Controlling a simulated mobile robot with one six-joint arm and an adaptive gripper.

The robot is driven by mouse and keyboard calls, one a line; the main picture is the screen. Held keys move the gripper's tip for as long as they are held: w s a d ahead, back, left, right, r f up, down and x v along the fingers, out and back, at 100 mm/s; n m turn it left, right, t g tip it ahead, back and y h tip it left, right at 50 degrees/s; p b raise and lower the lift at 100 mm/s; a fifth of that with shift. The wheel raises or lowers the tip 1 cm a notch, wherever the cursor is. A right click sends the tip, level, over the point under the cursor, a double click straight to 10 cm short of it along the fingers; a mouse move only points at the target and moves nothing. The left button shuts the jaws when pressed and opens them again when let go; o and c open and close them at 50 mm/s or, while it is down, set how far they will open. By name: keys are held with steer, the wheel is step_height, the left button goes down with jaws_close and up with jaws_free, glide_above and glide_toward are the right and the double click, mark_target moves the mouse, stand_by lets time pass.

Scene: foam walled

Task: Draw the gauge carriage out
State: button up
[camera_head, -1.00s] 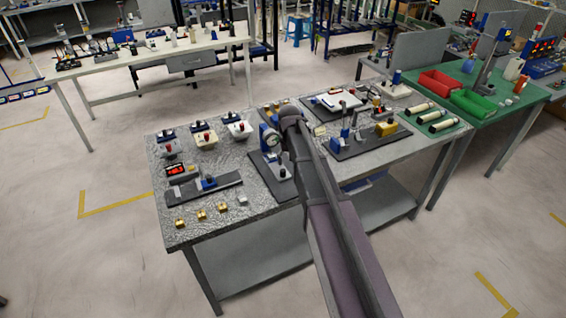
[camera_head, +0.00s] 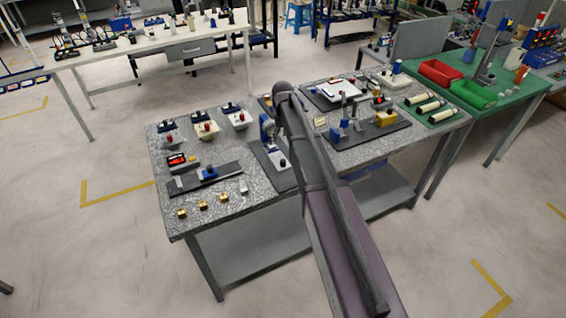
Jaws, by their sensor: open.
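On the near table, a dark slide base (camera_head: 228,174) carries a small blue carriage (camera_head: 208,175) near its middle. Behind the slide's right end, a blue upright stand (camera_head: 267,128) rises from a dark plate (camera_head: 262,156), partly covered by my arm. I cannot tell for sure which of these is the gauge carriage. My arm runs from the bottom right up across the table, and its rounded far end is right of the stand. My gripper does not show; it is hidden behind or beyond the arm.
A red-lit display (camera_head: 177,159) sits behind the slide. Several brass blocks (camera_head: 203,205) lie along the table's front edge. Switch boxes (camera_head: 206,130) stand at the back left. Right of my arm is a dark fixture plate (camera_head: 360,136). A green bench (camera_head: 512,84) adjoins at right.

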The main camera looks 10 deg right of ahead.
mark_target(283, 161)
steer(key=shift+f+b, duration=6.45)
steer(key=shift+f, duration=0.15)
jaws_close()
